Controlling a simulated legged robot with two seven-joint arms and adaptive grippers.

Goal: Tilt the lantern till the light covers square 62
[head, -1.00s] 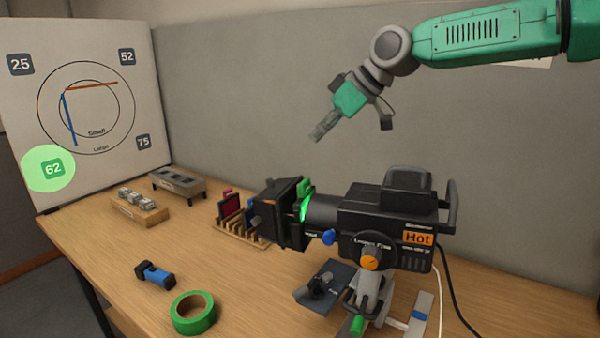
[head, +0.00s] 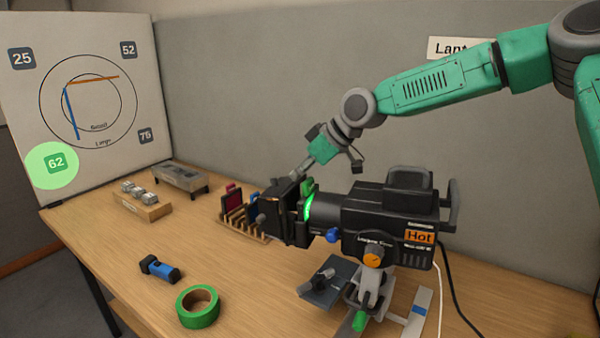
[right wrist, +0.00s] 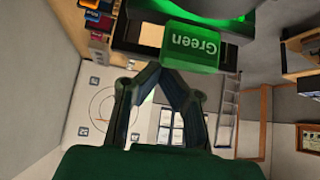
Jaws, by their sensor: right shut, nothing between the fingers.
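The black lantern (head: 388,215), labelled Hot, sits on its stand (head: 372,285) on the table. It throws a round green light (head: 40,166) on the white board, and the light lies over square 62 (head: 56,163). My right gripper (head: 300,174) is shut and empty, at the far side of the lantern's front end. Its tips are partly hidden there, so I cannot tell if they touch. In the right wrist view the shut fingers (right wrist: 165,72) are close to the green filter tab (right wrist: 190,45), marked Green. My left gripper is not in view.
A rack (head: 240,218) with coloured filters stands behind the lantern's front.

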